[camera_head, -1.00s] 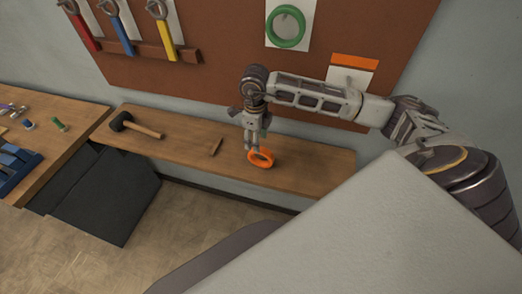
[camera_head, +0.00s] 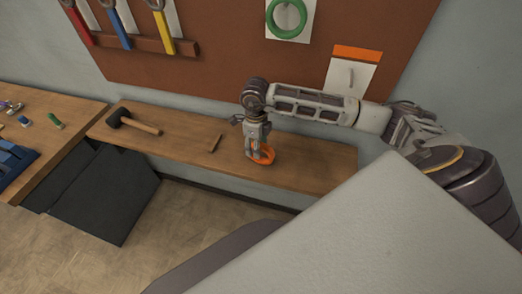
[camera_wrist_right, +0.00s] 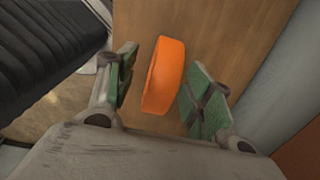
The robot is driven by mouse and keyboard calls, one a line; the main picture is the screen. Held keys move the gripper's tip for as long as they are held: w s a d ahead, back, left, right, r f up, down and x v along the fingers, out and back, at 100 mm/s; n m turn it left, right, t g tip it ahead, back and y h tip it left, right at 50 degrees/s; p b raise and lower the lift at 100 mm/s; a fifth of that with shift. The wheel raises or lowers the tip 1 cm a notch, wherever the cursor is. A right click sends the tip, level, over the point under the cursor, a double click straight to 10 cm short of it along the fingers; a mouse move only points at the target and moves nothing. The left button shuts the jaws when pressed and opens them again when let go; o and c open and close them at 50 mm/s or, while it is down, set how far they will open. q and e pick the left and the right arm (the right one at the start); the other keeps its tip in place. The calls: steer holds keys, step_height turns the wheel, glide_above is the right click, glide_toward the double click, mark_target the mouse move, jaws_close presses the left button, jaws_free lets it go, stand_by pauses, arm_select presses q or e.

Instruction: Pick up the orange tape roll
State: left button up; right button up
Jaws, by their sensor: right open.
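The orange tape roll (camera_head: 262,158) lies on the narrow wooden shelf (camera_head: 300,172). My right gripper (camera_head: 257,152) is down at the roll and partly hides it in the head view. In the right wrist view the orange tape roll (camera_wrist_right: 164,76) sits between the two green-padded fingers of my right gripper (camera_wrist_right: 160,88). The fingers are open, with a gap between the roll and the left finger. The right finger is closer to the roll, and I cannot tell whether it touches. My left gripper is not in view.
A mallet (camera_head: 133,121) and a small brown stick (camera_head: 215,143) lie on the shelf left of my right gripper. A brown pegboard (camera_head: 220,60) with a green tape roll (camera_head: 287,18) stands behind. A workbench (camera_head: 60,105) is at the left.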

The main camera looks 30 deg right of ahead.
steer(key=shift+f, duration=0.1)
steer(key=shift+d+f+b, duration=0.15)
steer(key=shift+f+b, duration=0.35)
steer(key=shift+f, duration=0.8)
steer(key=shift+d+f+b, duration=0.15)
steer(key=shift+f+b, duration=0.35)
steer(key=shift+f, duration=0.75)
steer(key=shift+c, duration=0.4)
steer(key=c, duration=1.1)
steer(key=shift+o, duration=0.2)
steer(key=shift+r, duration=0.1)
steer(key=shift+r+b, duration=0.9)
steer(key=shift+r, duration=4.1)
